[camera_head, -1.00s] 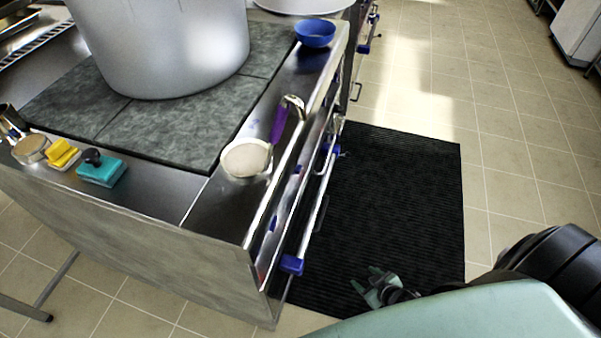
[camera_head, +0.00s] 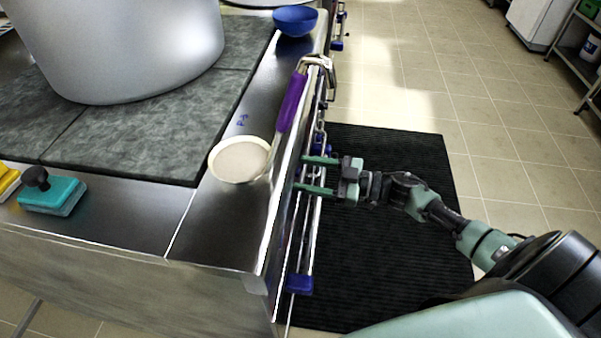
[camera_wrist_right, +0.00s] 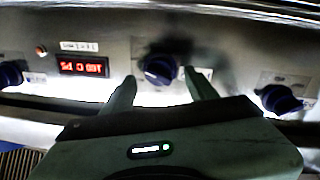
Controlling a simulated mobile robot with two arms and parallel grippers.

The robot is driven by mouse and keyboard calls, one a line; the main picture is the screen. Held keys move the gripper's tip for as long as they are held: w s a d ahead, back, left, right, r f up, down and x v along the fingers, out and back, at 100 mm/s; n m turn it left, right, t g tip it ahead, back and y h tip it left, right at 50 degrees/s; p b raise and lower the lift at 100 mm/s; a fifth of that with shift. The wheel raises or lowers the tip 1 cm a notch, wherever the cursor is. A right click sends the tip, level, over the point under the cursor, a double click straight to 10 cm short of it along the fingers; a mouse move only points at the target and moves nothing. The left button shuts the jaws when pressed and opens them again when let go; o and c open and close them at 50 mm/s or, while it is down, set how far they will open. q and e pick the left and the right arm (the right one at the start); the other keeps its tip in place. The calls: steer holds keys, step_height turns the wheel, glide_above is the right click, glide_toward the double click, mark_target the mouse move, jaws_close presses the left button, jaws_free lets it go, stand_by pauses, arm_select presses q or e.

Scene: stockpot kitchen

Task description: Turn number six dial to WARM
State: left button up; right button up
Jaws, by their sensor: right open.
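In the right wrist view, a dark blue dial (camera_wrist_right: 158,70) sits on the metal control panel (camera_wrist_right: 120,30). My right gripper (camera_wrist_right: 159,78) is open, with one finger on each side of this dial; I cannot tell whether they touch it. More blue dials show at the left (camera_wrist_right: 10,74) and right (camera_wrist_right: 279,98). Dial numbers and the WARM mark are not readable. In the head view my right gripper (camera_head: 302,174) has its green fingers at the stove's front side, where the dials are mostly hidden. My left gripper is not in view.
A large pot (camera_head: 120,45) stands on the stove top. A purple-handled ladle (camera_head: 291,103) and a blue bowl (camera_head: 296,20) lie near the front edge. A rail (camera_head: 308,235) runs along the stove front. A dark mat (camera_head: 390,265) covers the floor.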

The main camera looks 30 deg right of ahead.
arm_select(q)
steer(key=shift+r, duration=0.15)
arm_select(e)
steer(key=shift+x, duration=0.85)
jaws_close()
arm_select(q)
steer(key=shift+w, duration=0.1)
arm_select(e)
steer(key=shift+f+n, duration=0.1)
steer(key=shift+n, duration=0.3)
arm_select(q)
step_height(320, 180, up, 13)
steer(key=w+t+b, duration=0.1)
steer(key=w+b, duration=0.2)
steer(key=b, duration=0.1)
arm_select(e)
steer(key=shift+f+n+y, duration=0.1)
steer(key=shift+n+y, duration=0.3)
steer(key=shift+n, duration=4.8)
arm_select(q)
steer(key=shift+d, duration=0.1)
